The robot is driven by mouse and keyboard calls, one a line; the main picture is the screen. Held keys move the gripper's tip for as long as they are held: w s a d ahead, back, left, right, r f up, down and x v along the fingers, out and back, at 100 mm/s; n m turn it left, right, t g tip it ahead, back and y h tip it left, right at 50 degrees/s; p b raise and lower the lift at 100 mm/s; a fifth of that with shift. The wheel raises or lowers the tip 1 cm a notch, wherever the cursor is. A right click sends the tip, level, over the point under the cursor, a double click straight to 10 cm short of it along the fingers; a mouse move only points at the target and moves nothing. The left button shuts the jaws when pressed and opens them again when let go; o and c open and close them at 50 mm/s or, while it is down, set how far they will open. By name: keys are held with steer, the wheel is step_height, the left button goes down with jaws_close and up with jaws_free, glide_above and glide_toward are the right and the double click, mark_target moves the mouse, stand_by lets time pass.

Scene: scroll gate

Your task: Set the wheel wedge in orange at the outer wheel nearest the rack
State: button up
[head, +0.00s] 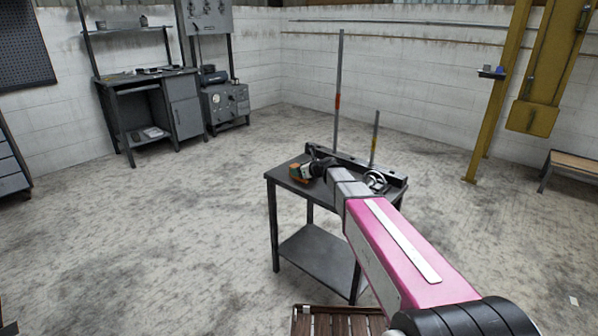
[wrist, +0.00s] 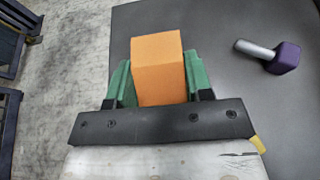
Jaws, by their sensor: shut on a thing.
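The orange wedge (wrist: 158,72) is between the two green fingers of my gripper (wrist: 156,80) in the wrist view, and the gripper is shut on it. In the head view the wedge (head: 295,171) shows as a small orange patch over the left part of the dark table (head: 283,180). I cannot tell whether it touches the tabletop. A spoked wheel (head: 376,181) stands at the table's right side, partly hidden by my arm. Other wheels are hidden or too small to tell. I cannot make out the rack with certainty.
A purple block with a grey cylinder (wrist: 287,58) lies on the tabletop right of the wedge. A dark rail (head: 350,162) with a tall post (head: 338,95) and a shorter post (head: 375,138) runs along the table's back. The floor left of the table is clear.

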steer(key=shift+f, duration=0.15)
steer(key=o, duration=1)
